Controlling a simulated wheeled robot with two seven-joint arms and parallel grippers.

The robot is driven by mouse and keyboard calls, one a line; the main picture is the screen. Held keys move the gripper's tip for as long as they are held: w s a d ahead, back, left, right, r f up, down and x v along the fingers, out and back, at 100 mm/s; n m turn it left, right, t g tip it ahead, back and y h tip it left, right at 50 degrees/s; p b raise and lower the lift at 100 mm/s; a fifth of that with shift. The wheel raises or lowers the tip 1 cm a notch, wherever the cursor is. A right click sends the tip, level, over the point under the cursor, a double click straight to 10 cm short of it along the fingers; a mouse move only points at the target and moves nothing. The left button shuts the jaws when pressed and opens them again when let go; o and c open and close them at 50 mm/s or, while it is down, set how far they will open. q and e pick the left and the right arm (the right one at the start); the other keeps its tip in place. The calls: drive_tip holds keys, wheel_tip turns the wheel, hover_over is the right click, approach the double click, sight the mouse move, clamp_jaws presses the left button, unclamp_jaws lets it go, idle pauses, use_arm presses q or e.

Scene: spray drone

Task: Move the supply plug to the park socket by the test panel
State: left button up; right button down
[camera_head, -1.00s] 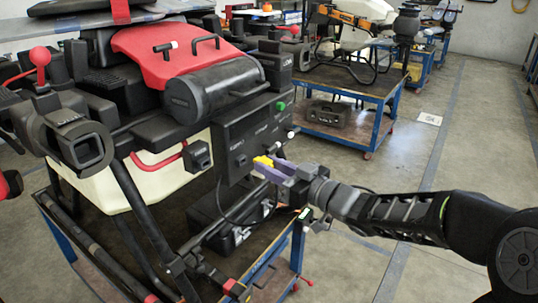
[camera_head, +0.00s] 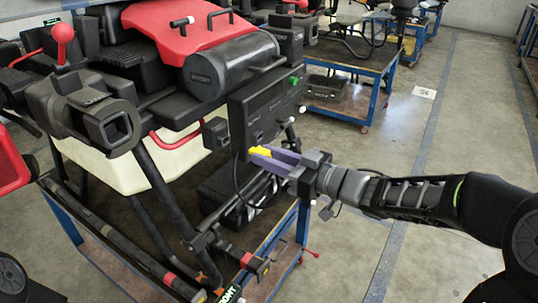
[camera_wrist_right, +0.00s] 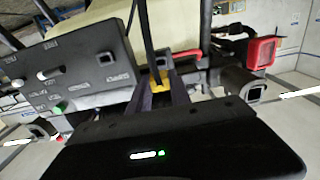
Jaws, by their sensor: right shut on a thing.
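My right gripper (camera_head: 272,158) has purple fingers and is shut on the yellow supply plug (camera_head: 259,152). In the head view the plug overlaps the lower edge of the dark test panel (camera_head: 265,112) on the drone's side. I cannot tell whether it touches. In the right wrist view the yellow plug (camera_wrist_right: 158,82) sits between the fingers, with a black cable (camera_wrist_right: 148,40) running from it. The panel (camera_wrist_right: 85,60) is to its left there, with labels and switches. I cannot pick out the park socket with certainty. My left gripper is not in view.
The drone's black tank (camera_head: 232,68) and red cover (camera_head: 180,28) are above. A small black box (camera_head: 216,132) is left of the panel. Black legs and a blue-framed cart (camera_head: 300,225) are below. The floor (camera_head: 395,140) at right is open.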

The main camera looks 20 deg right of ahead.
drive_tip(key=shift+b+x, duration=0.35)
drive_tip(key=shift+x, duration=2.55)
drive_tip(key=shift+x, duration=1.2)
drive_tip(key=c, duration=1.1)
unclamp_jaws()
drive_tip(key=shift+d, duration=0.1)
drive_tip(key=v, duration=0.7)
drive_tip(key=shift+s+d, duration=0.2)
drive_tip(key=shift+s, duration=0.1)
